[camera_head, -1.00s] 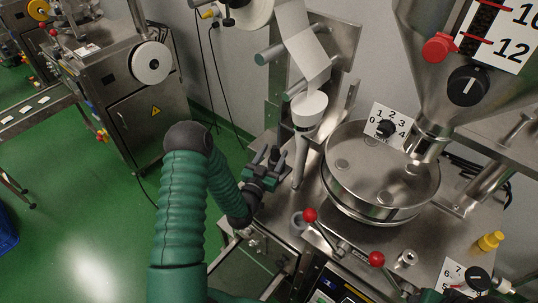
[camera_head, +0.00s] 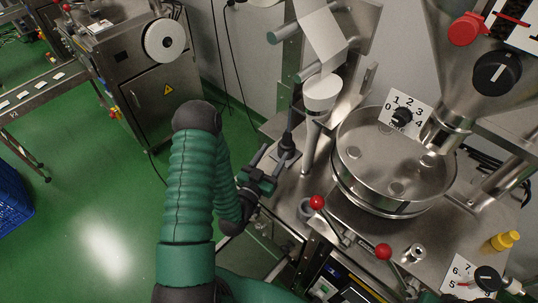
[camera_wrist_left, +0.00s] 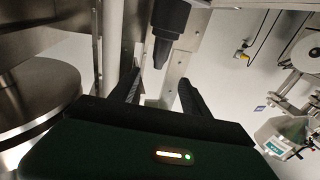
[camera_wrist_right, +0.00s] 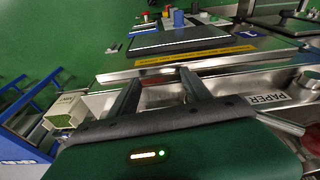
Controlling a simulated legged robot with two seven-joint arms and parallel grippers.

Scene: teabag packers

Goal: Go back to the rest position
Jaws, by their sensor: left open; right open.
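My left gripper (camera_head: 268,162) is open and empty in the head view, at the left edge of the steel packing machine. A black tapered part (camera_head: 288,146) stands upright on the machine just beyond its fingers. The left wrist view shows the open fingers (camera_wrist_left: 157,90) with the black part (camera_wrist_left: 168,38) past the tips, and nothing between them. My right gripper is outside the head view. The right wrist view shows its two fingers (camera_wrist_right: 160,84) apart and empty, close to a steel edge of a machine. What lies right beneath those fingers is partly hidden.
A round steel pan (camera_head: 395,165), red-knobbed levers (camera_head: 317,202) and a steel hopper (camera_head: 455,90) crowd the machine's right side. A second machine (camera_head: 150,95) stands at the back left. Green floor (camera_head: 95,190) is open on the left. A blue crate (camera_head: 10,205) is at the left edge.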

